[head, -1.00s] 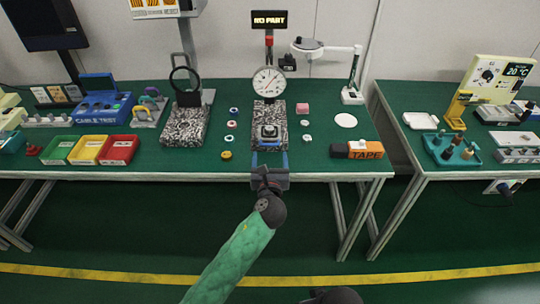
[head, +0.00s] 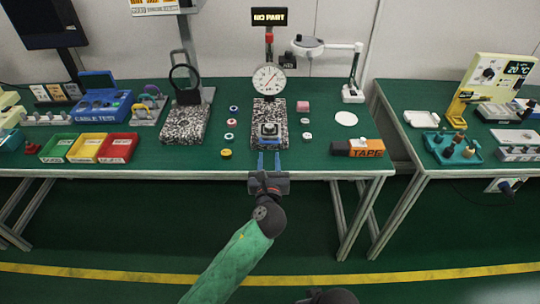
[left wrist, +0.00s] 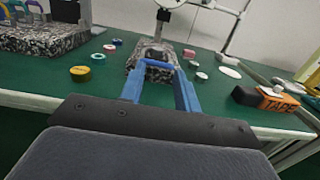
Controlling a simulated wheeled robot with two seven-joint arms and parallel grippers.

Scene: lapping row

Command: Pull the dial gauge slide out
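The dial gauge (head: 269,79) stands upright on a post above a speckled stone base (head: 262,107) at the middle of the table. A small dark slide (head: 269,129) sits low on the front of the base, with a blue handle bar at its front edge, which also shows in the left wrist view (left wrist: 158,64). My left gripper (head: 269,155) reaches in from the front at the table edge. Its two blue fingers are drawn in against the ends of the handle, with a gap between them. My right gripper is out of view.
Several small rings and caps lie on both sides of the base, such as a yellow one (head: 226,153). An orange tape box (head: 367,147) is to the right. A second stone stand (head: 184,122) is to the left. The sign reads NO PART (head: 269,17).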

